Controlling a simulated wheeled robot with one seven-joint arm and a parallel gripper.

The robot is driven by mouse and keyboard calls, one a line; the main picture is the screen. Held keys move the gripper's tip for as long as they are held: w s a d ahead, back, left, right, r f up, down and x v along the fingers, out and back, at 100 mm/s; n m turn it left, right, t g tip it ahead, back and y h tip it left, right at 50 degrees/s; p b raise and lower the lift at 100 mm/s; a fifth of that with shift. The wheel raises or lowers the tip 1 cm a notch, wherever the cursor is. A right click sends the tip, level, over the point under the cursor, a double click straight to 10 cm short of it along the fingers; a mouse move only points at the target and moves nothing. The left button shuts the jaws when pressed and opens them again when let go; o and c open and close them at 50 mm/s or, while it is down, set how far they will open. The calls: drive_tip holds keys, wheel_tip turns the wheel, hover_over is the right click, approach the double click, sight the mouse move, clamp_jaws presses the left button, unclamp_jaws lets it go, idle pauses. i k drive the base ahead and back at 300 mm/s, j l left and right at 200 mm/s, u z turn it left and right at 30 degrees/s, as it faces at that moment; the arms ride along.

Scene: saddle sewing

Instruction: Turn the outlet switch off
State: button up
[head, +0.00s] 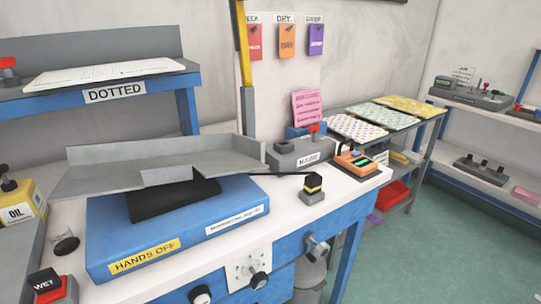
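No part is clearly marked as the outlet switch in the head view. A grey box with a red-topped lever (313,134) stands at the back right of the white bench; its small label is too blurred to read surely. A whitish plate (247,266) with dark round knobs is on the blue front of the bench, and its markings are too small to read. I cannot tell which of these is the outlet switch, or whether it is on or off. My gripper does not show.
A blue block (135,256) marked HANDS OFF carries a black piece and a grey tray (90,179). A red WET button (45,284) is front left. Green floor (440,250) is clear at right.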

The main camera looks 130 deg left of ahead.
sight(313, 130)
drive_tip(key=u, duration=4.5)
drive_tip(key=l, duration=0.25)
